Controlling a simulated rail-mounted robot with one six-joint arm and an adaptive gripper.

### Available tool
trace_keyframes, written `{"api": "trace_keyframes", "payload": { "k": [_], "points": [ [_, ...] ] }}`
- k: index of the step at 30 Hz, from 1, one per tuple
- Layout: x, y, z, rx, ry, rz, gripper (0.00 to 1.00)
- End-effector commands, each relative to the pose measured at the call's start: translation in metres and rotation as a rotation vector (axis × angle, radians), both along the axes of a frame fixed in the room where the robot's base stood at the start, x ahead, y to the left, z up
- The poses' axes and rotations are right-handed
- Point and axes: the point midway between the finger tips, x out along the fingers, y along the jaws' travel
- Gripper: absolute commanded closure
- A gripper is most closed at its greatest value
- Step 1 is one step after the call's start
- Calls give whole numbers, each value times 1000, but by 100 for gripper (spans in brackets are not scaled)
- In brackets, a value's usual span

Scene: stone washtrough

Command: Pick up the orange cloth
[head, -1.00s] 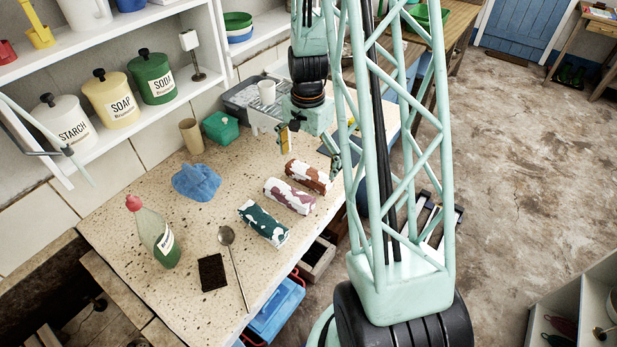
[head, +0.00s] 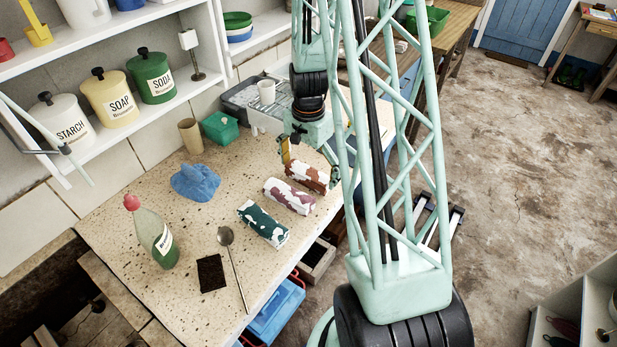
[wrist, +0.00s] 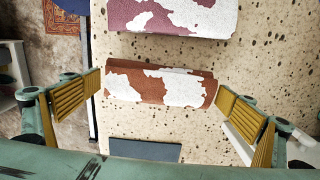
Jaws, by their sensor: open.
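The orange cloth (head: 307,176) is a rust-orange and white patterned roll lying on the speckled stone top, farthest back in a row of three rolls. In the wrist view the orange cloth (wrist: 160,87) lies crosswise between my fingers. My gripper (head: 308,160) is open just above it, its yellow-padded fingers spread beyond the two ends of the roll. In the wrist view my gripper (wrist: 160,92) holds nothing, and gaps at the fingertips look small. The column hides part of the far finger in the head view.
A purple and white roll (head: 289,196) lies close beside it, then a green and white roll (head: 264,223). A dark flat slab (wrist: 145,150) lies on the other side.

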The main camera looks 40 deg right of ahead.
Motion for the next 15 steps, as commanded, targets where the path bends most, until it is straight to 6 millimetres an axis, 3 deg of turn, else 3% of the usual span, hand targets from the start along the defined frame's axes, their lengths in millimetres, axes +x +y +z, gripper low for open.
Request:
{"api": "trace_keyframes", "payload": {
  "k": [5,12,15],
  "points": [
    [0,0,0,0,0,0,0],
    [0,0,0,0,0,0,21],
    [0,0,0,0,0,0,22]
  ]
}}
